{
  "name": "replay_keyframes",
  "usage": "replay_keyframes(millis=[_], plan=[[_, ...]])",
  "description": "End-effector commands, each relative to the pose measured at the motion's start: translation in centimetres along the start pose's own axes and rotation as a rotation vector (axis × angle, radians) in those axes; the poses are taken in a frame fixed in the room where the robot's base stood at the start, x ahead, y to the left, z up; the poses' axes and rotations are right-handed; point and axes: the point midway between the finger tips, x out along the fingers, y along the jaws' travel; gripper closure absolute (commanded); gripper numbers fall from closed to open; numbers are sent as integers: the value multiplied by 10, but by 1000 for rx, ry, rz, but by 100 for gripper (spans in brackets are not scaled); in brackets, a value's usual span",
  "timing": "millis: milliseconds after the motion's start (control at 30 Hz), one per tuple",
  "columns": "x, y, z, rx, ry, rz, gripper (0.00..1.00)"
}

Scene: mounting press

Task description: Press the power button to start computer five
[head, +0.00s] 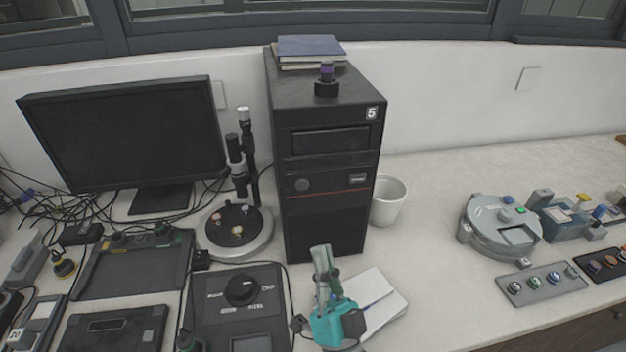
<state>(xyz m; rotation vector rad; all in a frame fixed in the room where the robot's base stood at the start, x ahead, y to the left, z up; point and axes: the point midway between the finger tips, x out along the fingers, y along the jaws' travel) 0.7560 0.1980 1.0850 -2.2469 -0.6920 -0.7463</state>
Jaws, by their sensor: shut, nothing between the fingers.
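Computer five is a black tower (325,225) standing upright on the bench, with a white "5" label at the top right of its front. A round dark button (302,185) sits at the left of the front panel, just above a thin red line. I cannot read any marking on it. My gripper (321,250), with a teal body and grey-green fingers, is in front of the tower's lower part. Its fingers are shut and empty, pointing up and toward the tower, below the button. I cannot tell the exact gap to the front panel.
A microscope (238,215) stands close left of the tower, and a monitor (125,130) farther left. A white mug (389,201) is at the tower's right. A dark control box (240,305) and a white pad (385,305) lie in front.

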Motion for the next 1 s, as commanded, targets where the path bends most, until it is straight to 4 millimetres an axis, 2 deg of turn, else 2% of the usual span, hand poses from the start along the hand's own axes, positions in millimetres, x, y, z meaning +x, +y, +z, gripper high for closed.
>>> replay_keyframes(millis=[100, 200, 733, 1000], plan=[[20, -11, 0, 36, 29, -30, 100], [29, -16, 0, 53, 42, -43, 100], [35, -17, 2, 60, 47, -48, 100], [55, -6, 14, 60, 48, -49, 100]])
